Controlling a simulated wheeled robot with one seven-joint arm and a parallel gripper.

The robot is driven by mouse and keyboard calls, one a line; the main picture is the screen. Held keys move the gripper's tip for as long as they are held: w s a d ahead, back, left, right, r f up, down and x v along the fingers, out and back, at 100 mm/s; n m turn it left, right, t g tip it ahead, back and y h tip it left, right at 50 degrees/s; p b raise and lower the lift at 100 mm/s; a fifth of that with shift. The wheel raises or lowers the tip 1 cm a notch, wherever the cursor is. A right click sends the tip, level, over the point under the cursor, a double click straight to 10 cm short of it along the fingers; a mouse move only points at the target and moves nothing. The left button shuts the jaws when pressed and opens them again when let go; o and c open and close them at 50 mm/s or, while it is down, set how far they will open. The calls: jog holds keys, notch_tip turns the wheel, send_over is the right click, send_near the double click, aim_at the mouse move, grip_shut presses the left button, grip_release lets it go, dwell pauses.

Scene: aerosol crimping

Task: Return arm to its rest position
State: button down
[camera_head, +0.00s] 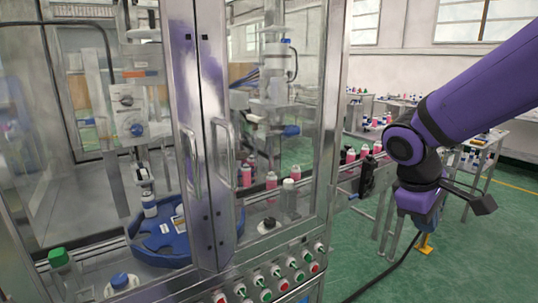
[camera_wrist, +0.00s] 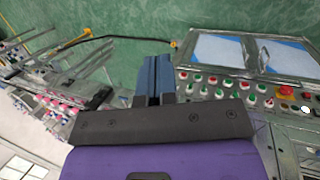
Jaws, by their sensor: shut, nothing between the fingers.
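My gripper (camera_wrist: 154,62) shows in the wrist view as two dark blue-grey fingers lying together, shut and empty. They point over the green floor, to the left of the machine's button panel. In the head view my purple arm comes in from the upper right and bends down at a black-banded joint. Its wrist end hangs over the floor to the right of the glass-doored crimping machine (camera_head: 208,130). No contact with the machine shows.
The machine's front panel (camera_head: 270,283) carries several red and green buttons; it also shows in the wrist view (camera_wrist: 225,92). A conveyor with pink bottles (camera_head: 271,180) runs out at its right. Tables with more bottles stand behind. A black cable (camera_head: 385,268) lies on the open green floor (camera_head: 470,265).

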jog(key=s+r+m+t+y, duration=0.4)
jog(key=s+r+m, duration=0.3)
jog(key=s, duration=0.6)
jog(key=shift+d+r+t, duration=0.4)
jog(key=shift+d+r, duration=0.05)
jog(key=shift+r, duration=0.8)
dwell(0.5)
